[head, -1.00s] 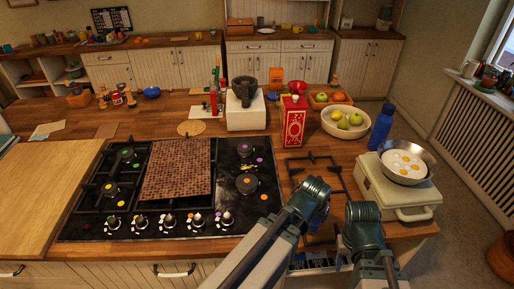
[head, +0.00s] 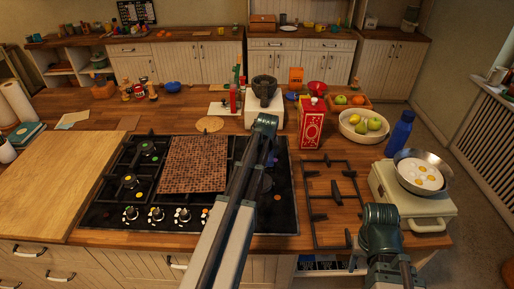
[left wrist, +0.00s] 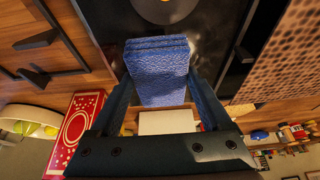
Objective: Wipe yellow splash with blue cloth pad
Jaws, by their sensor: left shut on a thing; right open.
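The blue cloth pad (left wrist: 158,70) is held between the fingers of my left gripper (left wrist: 160,92) in the left wrist view, above the black hob (left wrist: 112,22). Whether the pad touches the glass I cannot tell. In the head view my left arm reaches over the right part of the hob (head: 285,215) and hides most of that gripper and the pad. A yellow splash is not clear; a small yellow spot (head: 130,181) shows on a left burner. My right gripper (head: 357,263) is open and empty, low by the counter's front edge.
A loose black grate (head: 333,190) lies right of the hob. Behind stand a red carton (head: 311,124), a mortar (head: 264,90) and a fruit bowl (head: 352,131). A pan of eggs (head: 420,176) rests on a pale case (head: 395,205).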

